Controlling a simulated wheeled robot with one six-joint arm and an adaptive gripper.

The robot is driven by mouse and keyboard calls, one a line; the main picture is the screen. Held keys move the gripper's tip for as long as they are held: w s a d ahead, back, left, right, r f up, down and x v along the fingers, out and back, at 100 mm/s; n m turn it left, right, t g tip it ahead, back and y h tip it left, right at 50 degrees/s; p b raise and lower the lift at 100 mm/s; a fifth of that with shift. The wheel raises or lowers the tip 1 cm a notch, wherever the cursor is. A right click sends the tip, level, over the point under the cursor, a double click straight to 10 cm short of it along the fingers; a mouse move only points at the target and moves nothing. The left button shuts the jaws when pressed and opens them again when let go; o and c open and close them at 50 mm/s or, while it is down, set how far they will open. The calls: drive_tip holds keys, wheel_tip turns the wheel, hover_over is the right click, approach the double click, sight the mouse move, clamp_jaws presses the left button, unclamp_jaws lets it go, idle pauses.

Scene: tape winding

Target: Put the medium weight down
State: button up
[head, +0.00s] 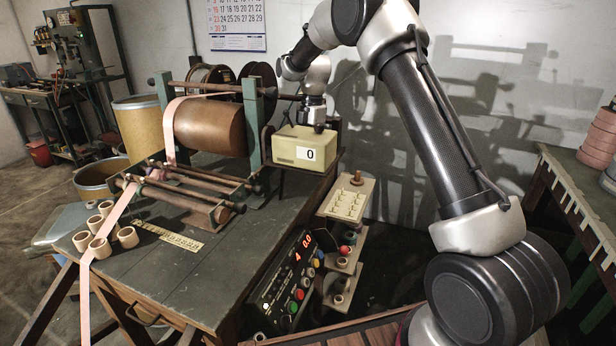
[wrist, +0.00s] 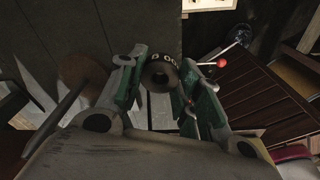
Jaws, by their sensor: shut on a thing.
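In the head view my wrist hangs behind the pale counter box marked 0 (head: 304,149). The box hides most of the gripper and what it holds. I cannot tell whether the weight touches anything beneath it.
A copper-coloured drum (head: 210,124) with pink tape stands on the dark workbench (head: 165,270). Several tape rolls (head: 127,237) lie at its left. A peg board (head: 346,201), small shelves (head: 342,267) and a control panel (head: 288,280) stand right of the bench.

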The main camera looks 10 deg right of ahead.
sight(307, 185)
wheel_tip(307, 185, down, 10)
drive_tip(key=shift+f, duration=0.2)
idle(0.3)
drive_tip(key=o, duration=0.9)
drive_tip(key=shift+f, duration=0.1)
drive_tip(key=shift+o, duration=0.2)
drive_tip(key=r, duration=0.4)
drive_tip(key=d+r, duration=0.1)
drive_tip(key=r, duration=0.7)
drive_tip(key=shift+w+d+r, duration=0.1)
drive_tip(key=shift+w+d, duration=0.05)
drive_tip(key=shift+w, duration=0.2)
